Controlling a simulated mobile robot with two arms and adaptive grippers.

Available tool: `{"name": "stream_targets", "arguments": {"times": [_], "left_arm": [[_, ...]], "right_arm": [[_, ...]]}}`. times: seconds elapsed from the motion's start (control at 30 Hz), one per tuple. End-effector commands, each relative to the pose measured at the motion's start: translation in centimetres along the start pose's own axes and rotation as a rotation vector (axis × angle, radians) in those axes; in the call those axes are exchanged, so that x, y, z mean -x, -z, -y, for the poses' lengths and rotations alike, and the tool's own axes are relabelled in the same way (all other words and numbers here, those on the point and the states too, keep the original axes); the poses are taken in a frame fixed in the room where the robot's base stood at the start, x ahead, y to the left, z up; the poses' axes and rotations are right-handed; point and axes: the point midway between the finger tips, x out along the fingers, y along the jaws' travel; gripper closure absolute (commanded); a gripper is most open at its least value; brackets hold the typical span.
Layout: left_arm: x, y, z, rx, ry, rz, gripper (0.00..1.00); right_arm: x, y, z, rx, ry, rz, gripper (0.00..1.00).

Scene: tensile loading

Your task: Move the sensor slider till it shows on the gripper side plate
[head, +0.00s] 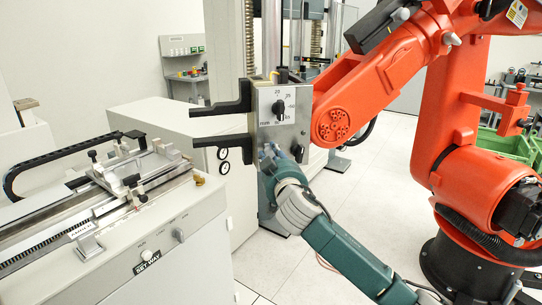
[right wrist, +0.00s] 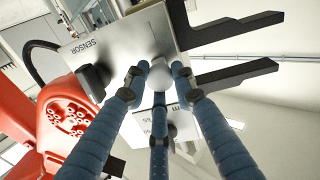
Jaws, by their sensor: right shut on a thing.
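The gripper side plate (head: 264,125) is a grey metal plate with a black dial and number marks in the head view. Two black jaws (head: 222,108) reach left from it. My right gripper (head: 268,157) is at the plate's lower edge. In the right wrist view its three blue fingers (right wrist: 157,82) close around a pale round knob (right wrist: 160,70), which looks like the sensor slider. The plate (right wrist: 125,45) there carries the word SENSOR and a black knob (right wrist: 95,80). The fingers hide part of the slider and the lower lettering. My left gripper is not in view.
A large orange robot arm (head: 365,90) stands right behind the plate. A grey bench machine (head: 160,245) with a metal rail and black cable chain is at the left. White cabinets stand behind.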

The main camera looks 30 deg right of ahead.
Motion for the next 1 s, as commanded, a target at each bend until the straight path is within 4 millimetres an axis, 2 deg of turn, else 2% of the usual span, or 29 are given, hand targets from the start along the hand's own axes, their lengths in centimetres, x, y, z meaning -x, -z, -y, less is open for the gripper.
{"name": "stream_targets", "arguments": {"times": [0.1,0.33,0.37,0.43,0.47,0.77,0.87,1.0], "left_arm": [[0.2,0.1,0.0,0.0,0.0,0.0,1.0],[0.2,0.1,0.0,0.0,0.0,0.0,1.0],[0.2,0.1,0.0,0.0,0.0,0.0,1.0],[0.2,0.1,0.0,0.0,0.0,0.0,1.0],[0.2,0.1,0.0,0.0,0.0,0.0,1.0],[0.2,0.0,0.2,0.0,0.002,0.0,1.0],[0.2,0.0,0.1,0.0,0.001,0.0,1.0],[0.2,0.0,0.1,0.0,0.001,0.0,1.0]], "right_arm": [[0.0,0.6,-0.1,-0.005,-0.001,0.0,1.0],[0.0,0.6,-0.1,-0.001,-0.001,-0.001,1.0],[0.0,0.6,-0.1,-0.001,-0.001,-0.001,0.73],[0.0,0.6,-0.1,-0.001,-0.001,-0.001,0.59],[0.0,0.6,-0.1,-0.001,-0.001,-0.001,0.56],[0.1,0.6,-0.1,0.0,0.0,-0.001,0.56],[0.9,0.5,-0.1,0.0,0.001,0.0,0.56],[3.4,0.5,0.0,0.0,0.002,-0.001,0.56]]}}
